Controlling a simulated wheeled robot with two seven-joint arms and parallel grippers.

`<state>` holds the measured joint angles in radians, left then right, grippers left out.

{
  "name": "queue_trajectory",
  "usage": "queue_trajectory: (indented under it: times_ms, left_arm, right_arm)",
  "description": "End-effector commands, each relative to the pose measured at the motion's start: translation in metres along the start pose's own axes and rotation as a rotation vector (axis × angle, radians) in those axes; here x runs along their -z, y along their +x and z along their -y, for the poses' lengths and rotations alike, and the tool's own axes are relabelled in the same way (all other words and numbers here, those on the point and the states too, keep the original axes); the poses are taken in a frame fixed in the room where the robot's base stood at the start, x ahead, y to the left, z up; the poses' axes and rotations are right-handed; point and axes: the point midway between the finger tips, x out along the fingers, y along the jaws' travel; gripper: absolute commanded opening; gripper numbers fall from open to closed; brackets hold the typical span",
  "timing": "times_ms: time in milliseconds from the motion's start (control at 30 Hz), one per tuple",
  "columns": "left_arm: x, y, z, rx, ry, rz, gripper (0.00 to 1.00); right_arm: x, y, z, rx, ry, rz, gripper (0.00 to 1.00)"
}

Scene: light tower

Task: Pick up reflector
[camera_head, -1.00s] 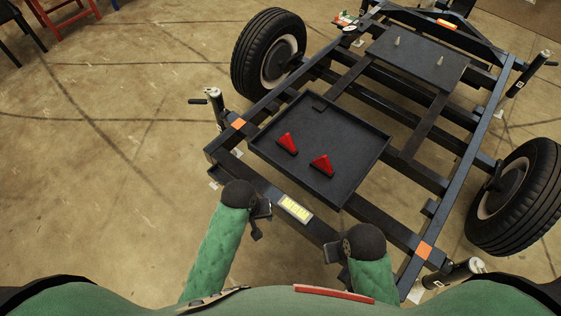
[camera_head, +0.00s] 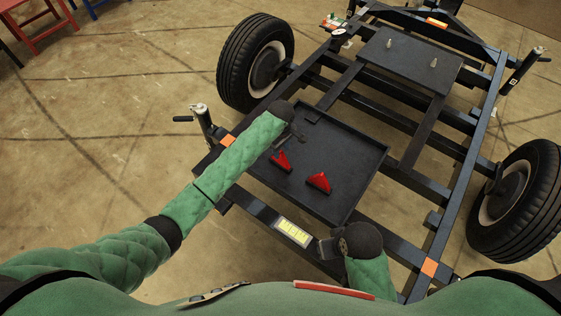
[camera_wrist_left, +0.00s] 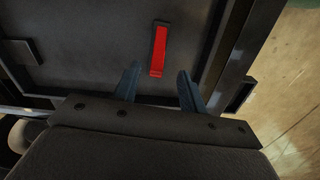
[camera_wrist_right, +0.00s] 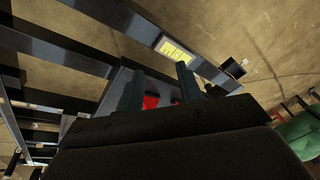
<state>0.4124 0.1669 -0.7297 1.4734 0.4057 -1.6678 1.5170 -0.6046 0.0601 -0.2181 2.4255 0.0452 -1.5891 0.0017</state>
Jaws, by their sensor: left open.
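Two red triangular reflectors lie in the dark tray (camera_head: 345,150) on the trailer frame. The left reflector (camera_head: 281,163) is partly behind my left gripper's tip, and the right reflector (camera_head: 319,183) is clear. My left gripper (camera_head: 285,148) is over the tray's left part. In the left wrist view its spread fingers (camera_wrist_left: 157,84) are empty, and one reflector (camera_wrist_left: 159,50) stands just beyond them, roughly in line with the gap. My right gripper (camera_head: 327,248) is by the near frame beam. In the right wrist view its fingers (camera_wrist_right: 160,84) are apart, with red (camera_wrist_right: 150,102) visible between them.
The trailer has a wheel (camera_head: 255,60) at left and another (camera_head: 515,198) at right. A jack post (camera_head: 205,122) stands by the near left corner. A yellow plate (camera_head: 293,232) is on the near beam. A raised plate (camera_head: 410,62) with pegs is further back.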

Motion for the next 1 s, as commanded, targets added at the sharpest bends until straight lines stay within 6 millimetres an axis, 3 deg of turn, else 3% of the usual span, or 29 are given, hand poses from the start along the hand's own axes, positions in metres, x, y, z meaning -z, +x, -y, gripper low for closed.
queue_trajectory:
  times_ms: [267, 567, 800, 1000]
  left_arm:
    - [0.012, 0.006, -0.008, 0.013, -0.046, -0.013, 0.42]
    - [0.012, 0.032, -0.006, 0.013, -0.046, -0.013, 0.42]
    - [0.011, 0.065, -0.004, 0.015, -0.045, -0.013, 0.42]
    - [0.011, 0.077, -0.004, 0.013, -0.045, -0.012, 0.42]
  right_arm:
    - [0.003, -0.001, 0.005, 0.01, 0.009, -0.004, 0.36]
    - [-0.001, -0.008, 0.003, 0.001, 0.01, 0.016, 0.36]
    - [-0.006, -0.023, -0.007, -0.023, 0.015, 0.042, 0.36]
    - [-0.008, -0.023, -0.012, -0.031, 0.019, 0.052, 0.36]
